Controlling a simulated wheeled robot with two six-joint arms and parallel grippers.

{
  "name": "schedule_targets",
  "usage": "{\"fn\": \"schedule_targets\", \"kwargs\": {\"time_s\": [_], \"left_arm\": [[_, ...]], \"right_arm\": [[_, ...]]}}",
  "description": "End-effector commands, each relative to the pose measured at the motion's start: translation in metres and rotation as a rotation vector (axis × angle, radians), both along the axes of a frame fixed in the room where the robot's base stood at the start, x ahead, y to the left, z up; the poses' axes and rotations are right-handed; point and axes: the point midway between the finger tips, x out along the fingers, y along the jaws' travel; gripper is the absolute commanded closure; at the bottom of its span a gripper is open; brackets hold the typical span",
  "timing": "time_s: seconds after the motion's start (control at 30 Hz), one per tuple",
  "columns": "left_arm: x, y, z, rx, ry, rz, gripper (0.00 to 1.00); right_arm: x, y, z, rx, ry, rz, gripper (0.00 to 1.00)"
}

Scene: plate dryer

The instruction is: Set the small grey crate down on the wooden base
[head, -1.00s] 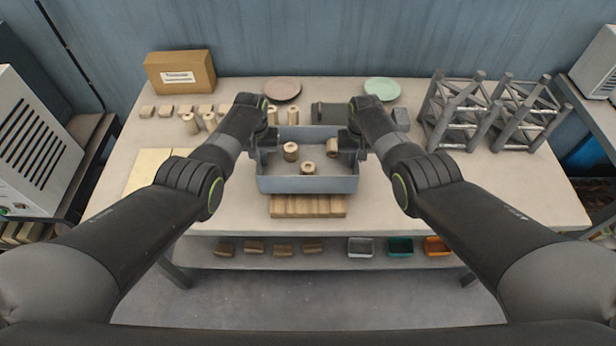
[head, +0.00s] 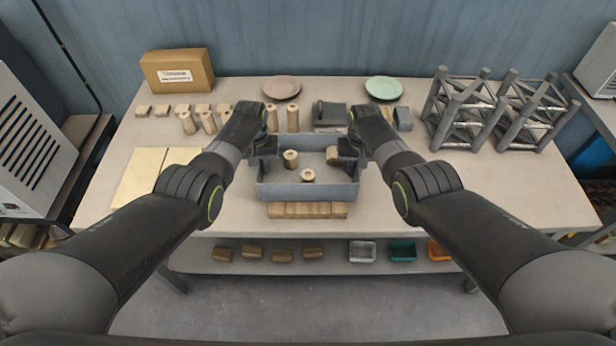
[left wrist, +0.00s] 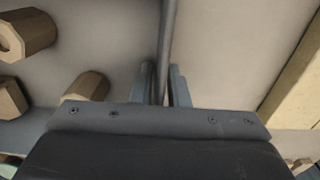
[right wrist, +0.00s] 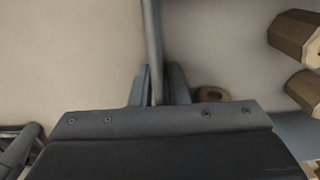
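The small grey crate (head: 308,191) is at the middle of the table, with a few wooden pegs inside. My left gripper (head: 264,152) is shut on its left wall; that wall shows between the fingers in the left wrist view (left wrist: 166,85). My right gripper (head: 350,152) is shut on its right wall, likewise between the fingers in the right wrist view (right wrist: 156,85). The wooden base (head: 307,211) shows only as a slatted front strip below the crate; the crate hides the rest. The crate looks level. I cannot tell whether its bottom touches the base.
Upright wooden pegs (head: 188,123) and small blocks stand at the back left, near a cardboard box (head: 178,70). A pink plate (head: 282,88) and a green plate (head: 384,88) lie at the back. Metal racks (head: 465,115) stand at right. The table beside the base is clear.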

Motion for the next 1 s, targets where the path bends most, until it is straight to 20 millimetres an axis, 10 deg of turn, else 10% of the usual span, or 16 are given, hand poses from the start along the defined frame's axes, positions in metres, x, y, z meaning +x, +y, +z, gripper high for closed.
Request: {"fn": "schedule_targets", "kwargs": {"time_s": [0.57,1.0], "left_arm": [[0.001,-0.001,0.009,-0.002,-0.002,-0.001,0.74],[0.000,0.000,0.068,-0.001,-0.004,-0.001,0.74]], "right_arm": [[0.000,0.001,0.001,0.001,-0.001,0.001,0.74],[0.000,0.001,0.001,0.001,-0.001,0.001,0.74]]}}
